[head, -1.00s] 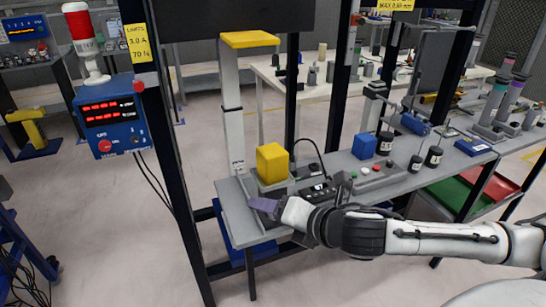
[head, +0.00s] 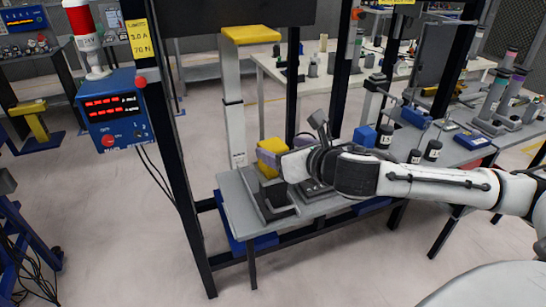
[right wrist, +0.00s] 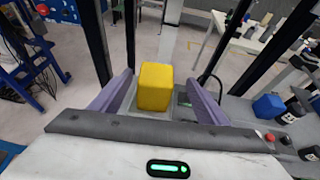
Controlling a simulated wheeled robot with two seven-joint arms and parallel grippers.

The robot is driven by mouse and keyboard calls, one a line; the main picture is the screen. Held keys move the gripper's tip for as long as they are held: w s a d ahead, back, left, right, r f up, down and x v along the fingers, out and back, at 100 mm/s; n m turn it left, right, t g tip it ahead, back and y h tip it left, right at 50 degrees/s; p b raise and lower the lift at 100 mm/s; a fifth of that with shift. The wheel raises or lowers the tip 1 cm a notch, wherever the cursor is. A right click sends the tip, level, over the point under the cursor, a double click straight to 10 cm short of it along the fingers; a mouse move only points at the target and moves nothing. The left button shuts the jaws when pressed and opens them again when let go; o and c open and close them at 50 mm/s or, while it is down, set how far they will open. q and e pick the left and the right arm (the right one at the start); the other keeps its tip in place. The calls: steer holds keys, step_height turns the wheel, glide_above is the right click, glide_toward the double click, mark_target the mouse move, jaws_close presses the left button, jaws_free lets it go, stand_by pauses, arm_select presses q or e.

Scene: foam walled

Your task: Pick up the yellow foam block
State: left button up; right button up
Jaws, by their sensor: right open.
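The yellow foam block (head: 270,151) stands at the left end of the grey workbench, by a dark walled fixture (head: 272,202). My right gripper (head: 268,161) is in front of it in the head view and hides part of it. In the right wrist view the yellow foam block (right wrist: 155,87) stands ahead, between the lines of the two purple fingers of my right gripper (right wrist: 158,95). The fingers are spread wide, with a gap on each side of the block. I cannot tell how far they reach along its sides. My left gripper is not in view.
A dark post (head: 170,150) stands left of the bench, with a blue meter box (head: 112,110) on it. A blue block (head: 364,137) and dark jars (head: 432,150) stand farther right on the bench. A yellow-topped white column (head: 236,90) rises behind.

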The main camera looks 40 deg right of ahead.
mark_target(277, 149)
steer(key=shift+a+x, duration=0.15)
steer(key=shift+x, duration=1)
steer(key=shift+a+x, duration=0.15)
steer(key=shift+x, duration=1)
steer(key=shift+f, duration=0.1)
steer(key=c, duration=1.1)
